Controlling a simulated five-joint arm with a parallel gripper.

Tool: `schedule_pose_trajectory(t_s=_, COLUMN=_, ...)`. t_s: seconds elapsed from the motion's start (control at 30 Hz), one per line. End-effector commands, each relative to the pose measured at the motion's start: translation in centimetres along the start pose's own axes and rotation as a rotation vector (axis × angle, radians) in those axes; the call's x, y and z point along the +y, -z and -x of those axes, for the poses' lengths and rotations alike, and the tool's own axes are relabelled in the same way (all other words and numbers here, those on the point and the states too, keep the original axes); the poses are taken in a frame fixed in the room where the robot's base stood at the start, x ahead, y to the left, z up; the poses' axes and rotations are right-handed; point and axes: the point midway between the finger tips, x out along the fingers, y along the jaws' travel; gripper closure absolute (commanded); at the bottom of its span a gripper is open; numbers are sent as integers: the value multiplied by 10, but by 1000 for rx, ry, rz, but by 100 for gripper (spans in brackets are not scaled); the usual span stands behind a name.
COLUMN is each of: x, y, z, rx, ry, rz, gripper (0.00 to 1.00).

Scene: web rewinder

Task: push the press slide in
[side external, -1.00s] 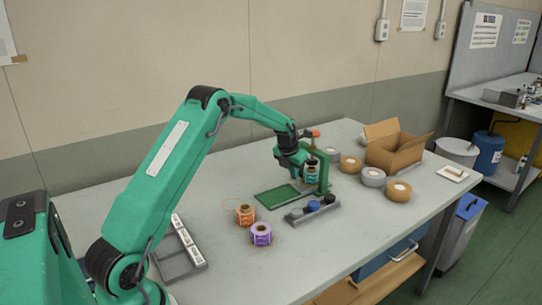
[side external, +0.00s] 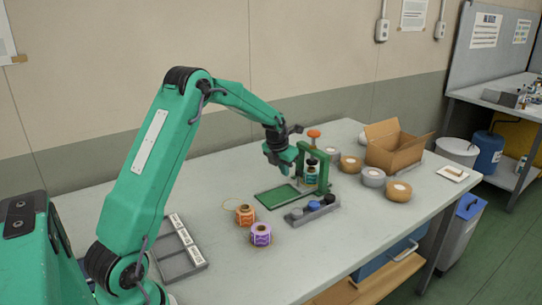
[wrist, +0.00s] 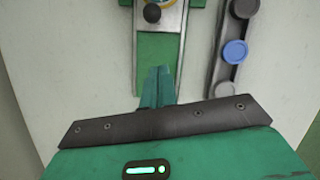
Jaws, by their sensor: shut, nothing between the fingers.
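The green press (side external: 323,172) stands on the table with an orange knob (side external: 314,133) on top. Its flat green slide bed (side external: 274,200) reaches out to the left of the frame. A small bottle with a dark cap (side external: 311,165) stands upright at the press. In the wrist view the bed is a green strip (wrist: 158,52) between grey rails, with the black cap (wrist: 152,13) at its far end. My gripper (side external: 283,171) is shut and empty, above the bed and left of the bottle. The shut fingers also show in the wrist view (wrist: 158,85).
A grey rack (side external: 297,216) with round caps, one of them blue (side external: 314,206), lies in front of the press. An orange spool (side external: 245,215) and a purple spool (side external: 261,234) stand to the left. Tape rolls (side external: 372,177) and an open carton (side external: 396,147) are to the right.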

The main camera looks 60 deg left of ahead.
Motion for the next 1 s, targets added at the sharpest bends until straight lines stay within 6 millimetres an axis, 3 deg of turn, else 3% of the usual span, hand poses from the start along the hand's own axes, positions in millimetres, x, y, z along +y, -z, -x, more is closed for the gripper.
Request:
schedule_pose_trajectory(t_s=0.2, x=2, y=0, z=35, rx=-2, ry=-2, rz=0, gripper=100)
schedule_pose_trajectory(t_s=0.4, x=4, y=1, z=56, rx=0, ry=-2, rz=0, gripper=100)
schedule_pose_trajectory(t_s=0.8, x=3, y=2, z=66, rx=1, ry=-2, rz=-7, gripper=100)
schedule_pose_trajectory(t_s=1.0, x=-5, y=6, z=79, rx=-5, ry=2, rz=-104, gripper=100)
